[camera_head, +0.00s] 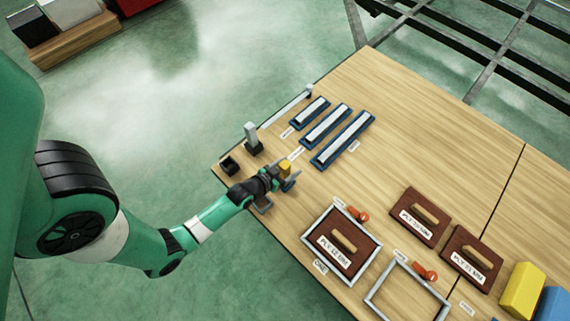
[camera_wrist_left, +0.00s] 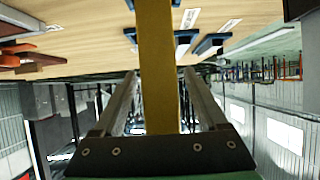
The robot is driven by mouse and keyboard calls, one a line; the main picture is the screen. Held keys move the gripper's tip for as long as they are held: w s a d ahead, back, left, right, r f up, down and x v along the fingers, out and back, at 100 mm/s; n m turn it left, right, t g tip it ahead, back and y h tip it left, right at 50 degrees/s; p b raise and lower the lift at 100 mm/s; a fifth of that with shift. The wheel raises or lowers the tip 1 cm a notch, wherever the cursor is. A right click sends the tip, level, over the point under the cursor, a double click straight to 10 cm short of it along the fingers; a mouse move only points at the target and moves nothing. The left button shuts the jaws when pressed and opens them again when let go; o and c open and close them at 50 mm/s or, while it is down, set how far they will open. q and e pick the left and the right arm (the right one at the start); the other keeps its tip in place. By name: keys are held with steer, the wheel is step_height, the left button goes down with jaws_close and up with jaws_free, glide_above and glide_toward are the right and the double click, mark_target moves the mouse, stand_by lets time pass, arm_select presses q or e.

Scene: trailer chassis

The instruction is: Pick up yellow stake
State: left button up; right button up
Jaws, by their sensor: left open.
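The yellow stake (camera_head: 285,168) shows in the head view as a small yellow block at my left gripper (camera_head: 284,178), near the table's left edge. In the left wrist view the yellow stake (camera_wrist_left: 158,70) runs as a long bar up the middle of the picture. My left gripper (camera_wrist_left: 158,85) is open, with one finger on each side of the stake and visible gaps between. The stake's lower end is hidden by the gripper in the head view. My right gripper is not in view.
A grey stake in a black holder (camera_head: 253,145) and an empty-looking black holder (camera_head: 229,165) stand left of the gripper. Blue trays (camera_head: 326,126) with light bars lie behind it. A grey frame (camera_head: 317,232) with a brown ply block lies to the right.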

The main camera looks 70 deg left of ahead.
arm_select(q)
steer(key=shift+w+a+f, duration=0.25)
steer(key=shift+w+f, duration=0.1)
steer(key=shift+w, duration=0.05)
steer(key=shift+s, duration=0.1)
steer(key=shift+c, duration=0.4)
jaws_close()
